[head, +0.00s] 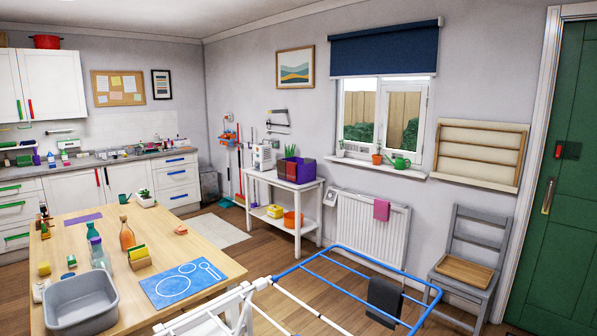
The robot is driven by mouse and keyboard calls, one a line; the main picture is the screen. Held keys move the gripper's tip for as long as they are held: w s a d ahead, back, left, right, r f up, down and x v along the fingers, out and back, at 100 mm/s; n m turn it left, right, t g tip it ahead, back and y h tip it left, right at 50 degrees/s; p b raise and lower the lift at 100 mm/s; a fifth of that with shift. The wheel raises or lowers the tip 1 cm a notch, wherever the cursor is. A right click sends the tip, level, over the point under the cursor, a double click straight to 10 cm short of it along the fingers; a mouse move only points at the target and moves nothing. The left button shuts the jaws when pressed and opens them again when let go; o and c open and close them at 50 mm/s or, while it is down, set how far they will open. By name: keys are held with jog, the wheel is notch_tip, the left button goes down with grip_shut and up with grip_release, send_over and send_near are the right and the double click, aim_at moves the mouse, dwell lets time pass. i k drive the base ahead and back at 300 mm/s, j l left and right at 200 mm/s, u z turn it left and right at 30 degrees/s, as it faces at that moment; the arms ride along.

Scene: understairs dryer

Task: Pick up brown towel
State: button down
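I do not see a clearly brown towel in the head view. A dark, nearly black cloth (384,301) hangs over a rail of the blue and white drying rack (345,257) at the front right. A pink towel (381,209) hangs on the white radiator (360,228) under the window. My gripper is not in view.
A wooden table (90,221) at the front left holds a grey basin (80,303), bottles, sponges and a blue mat (183,283). A grey chair (467,262) stands by the green door (559,190). A white side table (284,184) stands against the wall. Some wooden floor shows between them.

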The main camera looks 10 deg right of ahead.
aim_at(281, 164)
jog(key=l+z, duration=0.1)
jog(key=l, duration=0.15)
jog(key=i+l+z, duration=0.5)
jog(key=i+l, duration=0.45)
jog(key=l, duration=0.2)
jog(key=i+l+z, duration=0.3)
jog(key=i+l, duration=0.45)
jog(key=i, duration=0.2)
jog(key=i+j+u, duration=0.4)
jog(key=i, duration=0.15)
jog(key=i+u, duration=0.4)
jog(key=i, duration=0.15)
jog(key=i+u, duration=0.4)
jog(key=i, duration=0.2)
jog(key=i+l+u, duration=0.4)
jog(key=i, duration=0.15)
jog(key=i+j, duration=0.1)
jog(key=i, duration=2.15)
jog(key=i+l, duration=0.1)
jog(key=i, duration=0.35)
jog(key=i+l+u, duration=0.1)
jog(key=i, duration=0.4)
jog(key=i+l, duration=0.15)
jog(key=i, duration=0.3)
jog(key=i+l+u, duration=0.1)
jog(key=i, duration=0.35)
